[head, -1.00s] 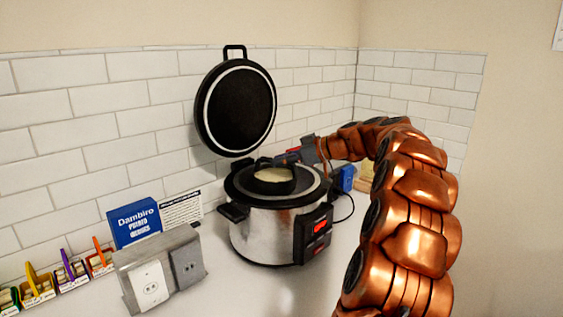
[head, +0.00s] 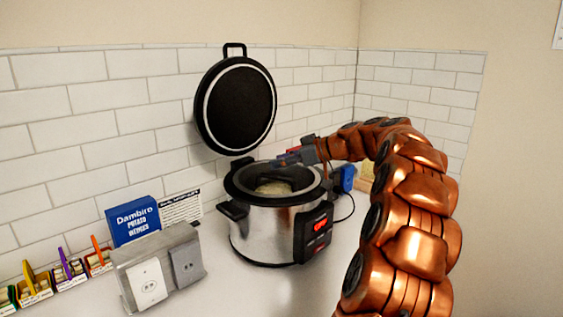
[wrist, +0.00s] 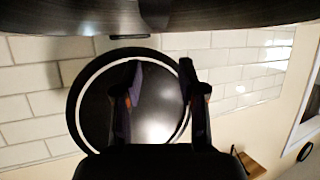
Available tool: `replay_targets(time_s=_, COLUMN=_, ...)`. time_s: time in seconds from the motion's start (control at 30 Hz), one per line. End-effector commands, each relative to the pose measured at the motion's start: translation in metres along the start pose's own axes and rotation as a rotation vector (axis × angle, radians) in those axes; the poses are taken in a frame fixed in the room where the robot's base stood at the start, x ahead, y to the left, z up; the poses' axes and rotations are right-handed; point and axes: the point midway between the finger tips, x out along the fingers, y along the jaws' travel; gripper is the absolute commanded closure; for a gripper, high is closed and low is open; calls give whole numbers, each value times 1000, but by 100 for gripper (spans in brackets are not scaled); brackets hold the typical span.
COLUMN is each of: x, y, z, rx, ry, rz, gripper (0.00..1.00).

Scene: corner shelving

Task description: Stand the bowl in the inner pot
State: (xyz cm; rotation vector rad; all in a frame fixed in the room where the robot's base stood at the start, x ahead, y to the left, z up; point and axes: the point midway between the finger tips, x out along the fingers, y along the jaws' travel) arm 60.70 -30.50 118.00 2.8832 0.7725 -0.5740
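The silver cooker (head: 265,228) with a black rim stands open on the counter, its inner pot facing up. Inside its mouth shows a pale rounded surface (head: 272,188), which looks like the bowl or its contents, sitting below the rim. The bowl's base and how level it stands are hidden. My gripper (head: 283,162) is just above the back right of the pot's mouth. In the wrist view its two fingers (wrist: 158,80) stand apart with nothing seen between them. A dark curved edge (wrist: 230,18) fills the top of that view, too close to identify surely.
The round black lid (head: 236,105) stands raised behind the pot and fills the wrist view's middle (wrist: 150,110). A blue box (head: 134,222) and a metal outlet box (head: 155,262) stand at left. A blue object (head: 344,178) is close right of the pot.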

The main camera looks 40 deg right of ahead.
Motion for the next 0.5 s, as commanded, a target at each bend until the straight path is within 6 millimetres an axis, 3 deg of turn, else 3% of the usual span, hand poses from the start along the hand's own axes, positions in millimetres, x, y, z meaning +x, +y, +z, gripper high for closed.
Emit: replay_targets(time_s=0.5, x=-4, y=0, z=-8, rx=2, ry=1, rz=0, gripper=57)
